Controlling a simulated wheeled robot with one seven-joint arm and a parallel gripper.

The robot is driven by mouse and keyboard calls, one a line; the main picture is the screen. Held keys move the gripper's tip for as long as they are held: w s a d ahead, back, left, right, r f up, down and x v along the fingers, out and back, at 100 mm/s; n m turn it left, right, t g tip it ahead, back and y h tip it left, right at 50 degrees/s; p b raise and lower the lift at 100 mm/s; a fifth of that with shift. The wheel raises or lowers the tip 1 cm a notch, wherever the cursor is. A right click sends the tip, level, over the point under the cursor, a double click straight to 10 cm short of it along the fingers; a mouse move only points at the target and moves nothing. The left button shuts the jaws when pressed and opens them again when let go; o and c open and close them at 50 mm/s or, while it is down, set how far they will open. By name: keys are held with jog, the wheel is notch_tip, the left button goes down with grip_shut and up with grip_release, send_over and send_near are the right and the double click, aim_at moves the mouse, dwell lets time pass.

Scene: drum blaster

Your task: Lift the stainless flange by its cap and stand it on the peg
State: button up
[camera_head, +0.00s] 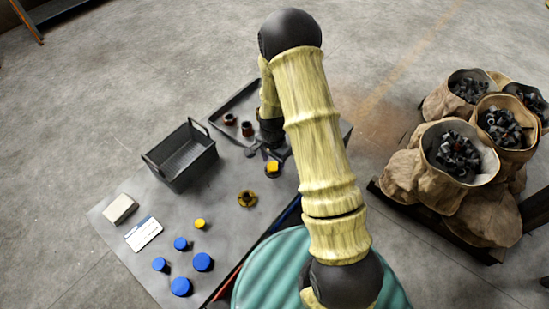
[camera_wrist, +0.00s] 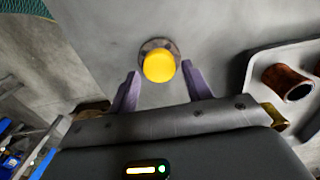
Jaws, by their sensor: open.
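A round yellow cap (camera_wrist: 159,67) sits on a grey, round flange (camera_wrist: 145,50) in the wrist view, and the flange rests on the grey table. The same yellow cap (camera_head: 272,166) shows just below my gripper in the head view. My gripper (camera_wrist: 160,76) is open, with its two purple fingers on either side of the cap in the picture and a gap to each side. I cannot tell its height above the flange.
A small yellow-capped piece (camera_head: 200,224) and several blue-capped pieces (camera_head: 203,262) stand at the front left. A grey basket (camera_head: 180,160), a white card (camera_head: 143,233) and a pale block (camera_head: 120,209) lie left. A shallow tray (camera_wrist: 252,90) holds rusty cylinders (camera_wrist: 287,82).

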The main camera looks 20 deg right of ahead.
jog(key=shift+f+b, duration=0.4)
jog(key=shift+f, duration=0.4)
jog(key=c, duration=0.8)
jog(key=shift+w+r+p, duration=0.1)
jog(key=shift+r+p, duration=0.9)
jog(key=shift+r, duration=0.2)
jog(key=shift+c, duration=0.2)
jog(key=shift+s+a+r+p, duration=0.1)
jog(key=shift+s+r+p, duration=0.05)
jog(key=shift+r+p, duration=0.45)
jog(key=shift+s+r+p, duration=0.1)
jog(key=shift+r+p, duration=0.25)
jog(key=shift+r, duration=0.3)
jog(key=shift+w+r+p, duration=0.1)
jog(key=shift+r+p, duration=1.85)
jog(key=shift+r, duration=0.65)
